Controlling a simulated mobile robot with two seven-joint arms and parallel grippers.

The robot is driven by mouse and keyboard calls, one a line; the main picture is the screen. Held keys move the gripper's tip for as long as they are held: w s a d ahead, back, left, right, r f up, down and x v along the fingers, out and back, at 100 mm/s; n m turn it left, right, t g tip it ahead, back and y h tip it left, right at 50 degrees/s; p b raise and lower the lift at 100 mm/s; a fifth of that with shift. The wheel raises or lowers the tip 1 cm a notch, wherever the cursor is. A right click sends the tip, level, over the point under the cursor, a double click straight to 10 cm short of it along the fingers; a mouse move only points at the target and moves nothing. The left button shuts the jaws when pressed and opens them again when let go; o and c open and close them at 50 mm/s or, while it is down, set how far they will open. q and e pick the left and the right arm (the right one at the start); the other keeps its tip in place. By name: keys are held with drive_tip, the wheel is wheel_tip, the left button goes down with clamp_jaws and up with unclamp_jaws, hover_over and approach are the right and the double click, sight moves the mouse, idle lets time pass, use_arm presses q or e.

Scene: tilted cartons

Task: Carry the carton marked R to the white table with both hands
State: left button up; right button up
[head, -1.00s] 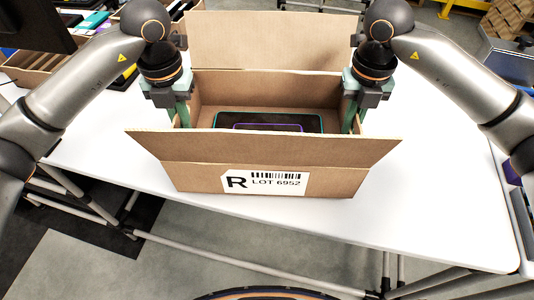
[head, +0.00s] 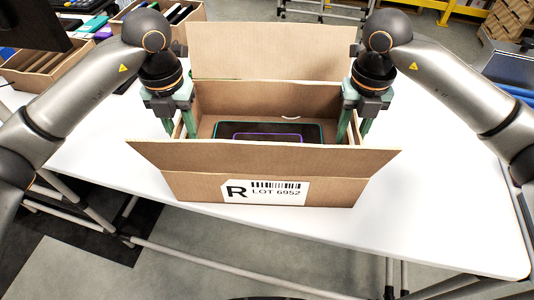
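The brown carton marked R (head: 200,189) appears to rest upright on the white table (head: 440,220), close to its front edge. Its flaps stand open, and a label with R and LOT 6952 faces me. Inside lie flat dark items (head: 305,131) with teal and purple edges. My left gripper (head: 178,125) is at the carton's left side wall, with spread fingers on either side of it. My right gripper (head: 353,127) is at the right side wall in the same way, fingers spread. The lower fingertips are partly hidden by the front flap.
Another open carton (head: 40,72) with upright dividers stands at the far left, and one with coloured items (head: 172,14) is behind it. A dark monitor (head: 30,25) is at upper left. The table's right part is clear.

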use_arm(q)
wheel_tip(320, 180, up, 12)
drive_tip(key=shift+f, duration=0.1)
use_arm(e)
drive_tip(key=shift+r, duration=0.1)
wheel_tip(320, 180, up, 12)
drive_tip(key=shift+f, duration=0.1)
idle(0.6)
idle(0.4)
